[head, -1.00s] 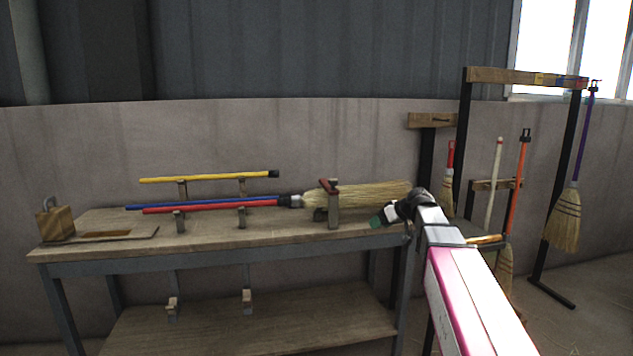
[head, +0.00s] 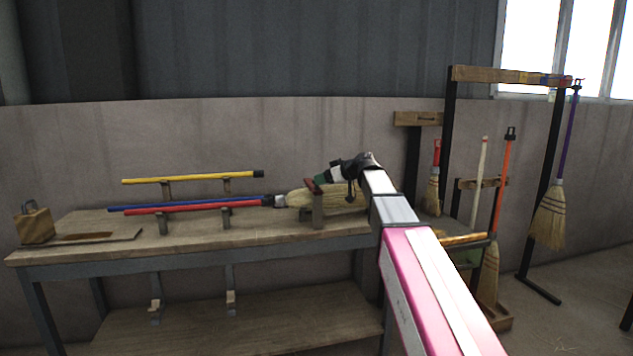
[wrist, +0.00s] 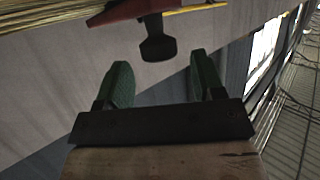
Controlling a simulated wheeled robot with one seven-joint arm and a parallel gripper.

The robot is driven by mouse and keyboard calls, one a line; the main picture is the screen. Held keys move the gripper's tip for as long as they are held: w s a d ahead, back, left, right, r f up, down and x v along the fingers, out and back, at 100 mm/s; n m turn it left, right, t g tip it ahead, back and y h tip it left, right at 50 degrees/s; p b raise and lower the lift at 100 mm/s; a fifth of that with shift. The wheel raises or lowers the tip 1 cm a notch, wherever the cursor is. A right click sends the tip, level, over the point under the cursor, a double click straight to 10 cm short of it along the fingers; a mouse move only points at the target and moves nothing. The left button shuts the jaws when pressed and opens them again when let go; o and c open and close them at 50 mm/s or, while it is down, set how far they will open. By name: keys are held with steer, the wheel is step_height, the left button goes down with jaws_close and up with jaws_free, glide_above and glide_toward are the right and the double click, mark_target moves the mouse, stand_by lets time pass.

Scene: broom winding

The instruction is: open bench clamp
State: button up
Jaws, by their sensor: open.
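The bench clamp (head: 318,211) stands upright near the right end of the workbench, around the straw head of a broom (head: 345,197). Its red lever (head: 309,184) is at the top of the clamp. In the wrist view the lever (wrist: 122,12) crosses the top, with a dark knob (wrist: 158,46) hanging below it. My gripper (head: 317,181) is at the lever, above the clamp. In the wrist view its green fingers (wrist: 160,82) are apart and empty, and the knob is just beyond the gap between them. My gripper partly covers the clamp top in the head view.
Red (head: 190,208) and blue (head: 140,208) handles lie on bench supports, with a yellow stick (head: 190,177) behind. A wooden block (head: 35,226) stands at the bench's left end. Brooms hang on a rack (head: 505,75) at right. The bench's front strip is clear.

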steer(key=shift+x, duration=1.8)
jaws_close()
